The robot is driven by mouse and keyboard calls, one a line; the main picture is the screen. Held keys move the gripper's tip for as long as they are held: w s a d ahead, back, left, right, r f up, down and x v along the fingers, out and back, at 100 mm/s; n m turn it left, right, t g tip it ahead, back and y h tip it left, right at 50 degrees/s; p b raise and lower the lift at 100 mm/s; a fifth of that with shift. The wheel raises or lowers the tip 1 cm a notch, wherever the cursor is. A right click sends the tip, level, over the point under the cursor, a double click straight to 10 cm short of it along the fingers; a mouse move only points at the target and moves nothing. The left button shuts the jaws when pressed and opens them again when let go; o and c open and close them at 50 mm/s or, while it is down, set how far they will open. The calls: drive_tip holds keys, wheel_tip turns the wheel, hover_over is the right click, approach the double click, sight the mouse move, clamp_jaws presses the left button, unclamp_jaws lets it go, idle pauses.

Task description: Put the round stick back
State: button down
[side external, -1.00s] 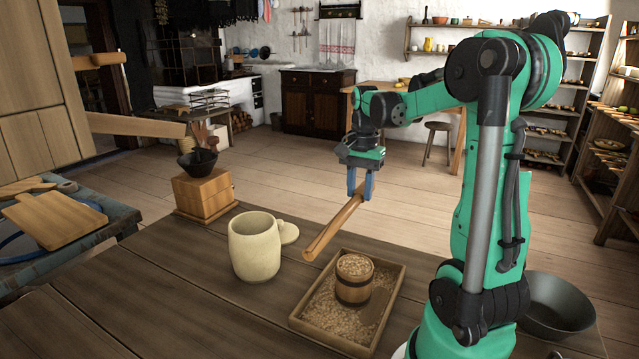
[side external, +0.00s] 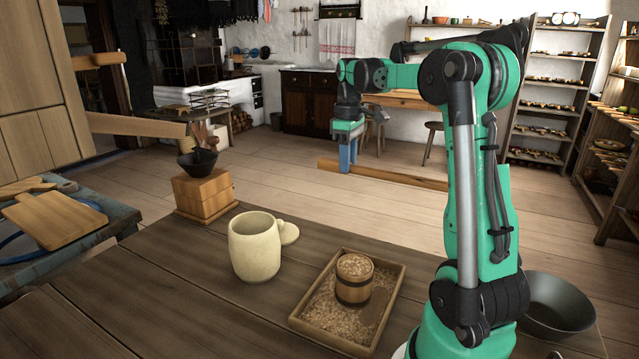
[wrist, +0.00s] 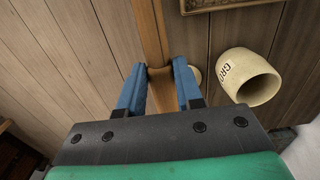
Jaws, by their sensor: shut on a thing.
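The round stick is a long light-brown wooden rod (side external: 405,178), held in the air beyond the far edge of the table in the side external view. It lies nearly level across the picture, with its longer part to the right of the fingers. My gripper (side external: 347,160) points down with its blue fingers shut around the rod near its left end. In the wrist view the rod (wrist: 148,30) runs up from between the blue fingertips (wrist: 160,78) to the top edge. The place the stick belongs to cannot be told from these frames.
On the table stand a cream crock (side external: 254,250), its lid (side external: 289,233), a grain tray (side external: 385,318) with a small barrel (side external: 353,287), a wooden grinder (side external: 203,192) and a dark bowl (side external: 557,304). A wooden beam (side external: 135,125) juts out at the left.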

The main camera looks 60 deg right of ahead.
sight(344, 244)
wheel_tip(344, 244, down, 17)
drive_tip(key=shift+f, duration=0.1)
idle(0.4)
drive_tip(key=c, duration=0.6)
unclamp_jaws()
wheel_tip(344, 244, up, 12)
drive_tip(key=a+t, duration=0.2)
drive_tip(key=a, duration=0.7)
drive_tip(key=a+t, duration=0.3)
drive_tip(key=a, duration=0.6)
drive_tip(key=a+r+t, duration=0.1)
drive_tip(key=a+t, duration=0.1)
drive_tip(key=a, duration=0.6)
drive_tip(key=shift+w+a, duration=0.4)
